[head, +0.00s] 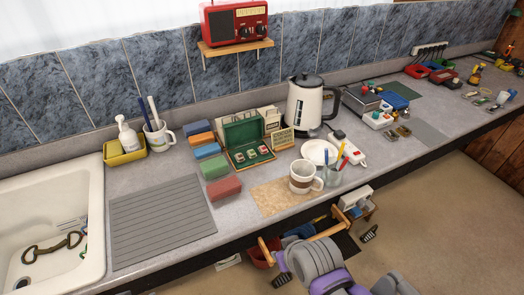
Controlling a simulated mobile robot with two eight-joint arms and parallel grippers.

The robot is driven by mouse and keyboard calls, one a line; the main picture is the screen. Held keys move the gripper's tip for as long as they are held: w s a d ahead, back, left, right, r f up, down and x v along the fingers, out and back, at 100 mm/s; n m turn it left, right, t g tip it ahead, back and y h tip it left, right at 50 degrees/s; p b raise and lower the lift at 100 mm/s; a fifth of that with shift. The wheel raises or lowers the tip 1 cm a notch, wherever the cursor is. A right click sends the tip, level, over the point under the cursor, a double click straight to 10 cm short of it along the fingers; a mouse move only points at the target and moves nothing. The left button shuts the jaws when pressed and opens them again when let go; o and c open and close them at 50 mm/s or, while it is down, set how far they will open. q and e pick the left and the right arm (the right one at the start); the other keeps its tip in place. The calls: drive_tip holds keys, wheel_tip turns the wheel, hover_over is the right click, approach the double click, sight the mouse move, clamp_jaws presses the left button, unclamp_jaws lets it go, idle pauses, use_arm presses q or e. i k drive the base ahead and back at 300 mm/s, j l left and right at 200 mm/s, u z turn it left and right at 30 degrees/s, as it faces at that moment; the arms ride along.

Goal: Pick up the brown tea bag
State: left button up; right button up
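I cannot single out a brown tea bag with certainty. An open green box (243,129) stands on the counter, its lid raised against the boxes behind it, with several small packets (251,154) in red, white and green inside. Their exact kind is too small to tell. A tan carton (283,138) with a pale label stands just right of the green box. A white and brown mug (304,177) stands on a tan mat to the front right.
Coloured blocks (222,187) line the box's left side. A kettle (305,103), a white plate (319,152) and a glass of pens (333,175) stand to the right. A ribbed grey mat (160,222) is bare beside the sink (52,185).

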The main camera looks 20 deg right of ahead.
sight(240, 158)
drive_tip(key=l+u, duration=0.35)
drive_tip(key=l, duration=0.2)
drive_tip(key=l+u, duration=0.35)
drive_tip(key=l, duration=0.25)
drive_tip(key=k, duration=0.1)
